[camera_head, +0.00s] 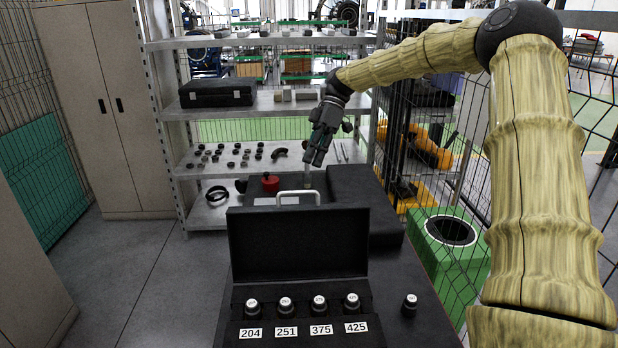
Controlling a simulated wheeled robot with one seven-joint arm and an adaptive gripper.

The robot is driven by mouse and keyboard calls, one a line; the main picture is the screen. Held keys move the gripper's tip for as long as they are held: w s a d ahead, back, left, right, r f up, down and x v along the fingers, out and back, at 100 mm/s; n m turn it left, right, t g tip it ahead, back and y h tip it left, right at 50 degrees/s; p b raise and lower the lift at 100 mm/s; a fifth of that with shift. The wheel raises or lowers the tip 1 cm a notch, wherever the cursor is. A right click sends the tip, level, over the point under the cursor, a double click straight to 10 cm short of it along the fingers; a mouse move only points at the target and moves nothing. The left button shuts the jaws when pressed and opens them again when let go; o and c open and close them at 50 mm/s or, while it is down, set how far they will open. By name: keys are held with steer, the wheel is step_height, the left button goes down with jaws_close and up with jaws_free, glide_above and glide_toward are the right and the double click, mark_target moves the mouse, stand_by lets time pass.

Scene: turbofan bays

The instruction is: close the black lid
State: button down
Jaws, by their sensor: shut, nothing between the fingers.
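The black lid (298,242) belongs to a black case and stands open, close to upright, with its inner face toward me. A pale handle (298,194) shows at its top edge. The case base (300,335) lies in front of it with several silver-topped items above labels 204, 251, 375 and 425. My gripper (317,158) is shut and empty. It points down in the picture, above and behind the lid's top edge, and appears apart from it. The lid hides what is directly behind it.
One more silver-topped item (410,303) stands on the dark table (415,330) right of the case. A black block (355,190) and a red object (270,182) lie behind the lid. Metal shelves (270,102) stand behind, and a wire fence (460,140) is at right.

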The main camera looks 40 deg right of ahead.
steer(key=s+a+f+p, duration=0.4)
steer(key=a, duration=0.1)
steer(key=shift+a+f, duration=0.25)
steer(key=shift+a, duration=0.05)
steer(key=shift+w+a, duration=0.1)
steer(key=shift+w, duration=0.05)
stand_by(0.4)
